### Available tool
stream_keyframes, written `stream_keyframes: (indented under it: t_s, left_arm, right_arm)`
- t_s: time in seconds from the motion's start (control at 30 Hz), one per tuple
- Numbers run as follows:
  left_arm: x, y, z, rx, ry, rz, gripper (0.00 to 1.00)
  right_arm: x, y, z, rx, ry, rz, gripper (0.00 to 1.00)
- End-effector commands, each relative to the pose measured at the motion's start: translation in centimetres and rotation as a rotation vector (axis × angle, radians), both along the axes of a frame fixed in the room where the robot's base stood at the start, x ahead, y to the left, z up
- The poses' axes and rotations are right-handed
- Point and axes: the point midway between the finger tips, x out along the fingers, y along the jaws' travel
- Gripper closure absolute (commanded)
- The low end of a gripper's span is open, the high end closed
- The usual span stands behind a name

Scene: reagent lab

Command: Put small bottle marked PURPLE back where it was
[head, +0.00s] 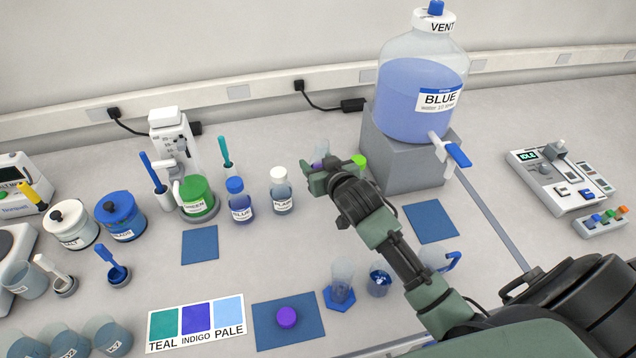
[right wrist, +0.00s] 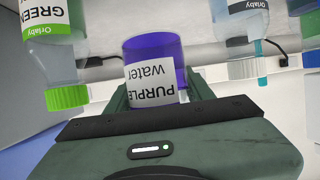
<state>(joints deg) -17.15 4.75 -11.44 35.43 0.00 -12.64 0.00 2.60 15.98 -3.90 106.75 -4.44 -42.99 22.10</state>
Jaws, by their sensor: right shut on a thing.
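The small bottle marked PURPLE (right wrist: 153,68) is between my right gripper's fingers in the right wrist view, its label upside down there. My right gripper (right wrist: 158,95) is shut on it. In the head view my right gripper (head: 330,175) is at the back row of bottles, and only a bit of the purple bottle (head: 319,164) shows past it. I cannot tell whether the bottle touches the bench; its neck is hidden. A purple cap (head: 287,317) lies on a blue mat (head: 263,337) at the front. My left gripper is out of view.
A green-capped GREEN bottle (right wrist: 58,45) is close beside the gripper; its cap (head: 359,161) shows right of it in the head view. A white-capped bottle (head: 281,190) and BLUE bottle (head: 239,200) stand to the left. A grey block (head: 400,150) bears a large BLUE carboy (head: 420,95).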

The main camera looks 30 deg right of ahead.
Motion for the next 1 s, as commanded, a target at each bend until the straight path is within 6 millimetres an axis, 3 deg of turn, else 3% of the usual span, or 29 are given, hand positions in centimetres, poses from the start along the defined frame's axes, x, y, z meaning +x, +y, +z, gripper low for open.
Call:
stream_keyframes:
  t_s: [0.13, 0.57, 1.0]
  left_arm:
    - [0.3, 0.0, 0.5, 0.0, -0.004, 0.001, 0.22]
    - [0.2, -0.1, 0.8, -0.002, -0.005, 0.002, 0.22]
    - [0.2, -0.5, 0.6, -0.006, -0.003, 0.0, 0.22]
  right_arm:
    - [0.0, 0.1, -2.8, 0.001, 0.002, 0.0, 0.97]
    - [0.0, 0.0, -7.4, 0.001, 0.0, 0.0, 0.97]
    - [0.1, 0.1, -8.3, 0.0, -0.002, 0.001, 0.97]
